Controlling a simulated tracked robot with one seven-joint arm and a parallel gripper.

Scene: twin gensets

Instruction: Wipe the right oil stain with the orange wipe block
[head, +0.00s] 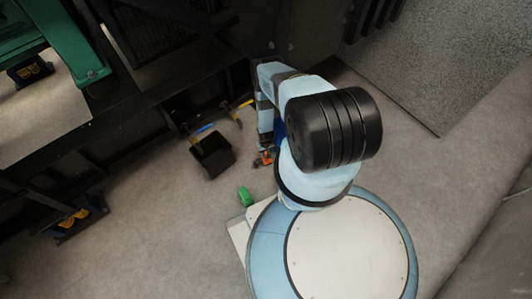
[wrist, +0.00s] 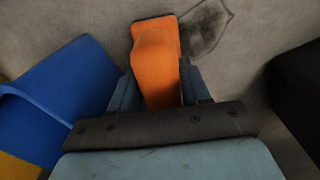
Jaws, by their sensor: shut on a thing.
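The orange wipe block (wrist: 154,48) is between the fingers of my gripper (wrist: 158,88) in the wrist view, and the gripper is shut on it. A dark oil stain (wrist: 207,29) with a thin outline lies on the grey floor just right of the block's far end. Part of the stain may be hidden behind the block. I cannot tell whether the block touches the floor. In the head view a bit of the orange block (head: 265,157) shows low beside my arm, near the floor.
A black open bin (head: 213,157) with tool handles stands left of my gripper. A green object (head: 245,196) lies near my base. A blue object (wrist: 55,100) is close on the left in the wrist view, and a dark body (wrist: 299,90) is on the right.

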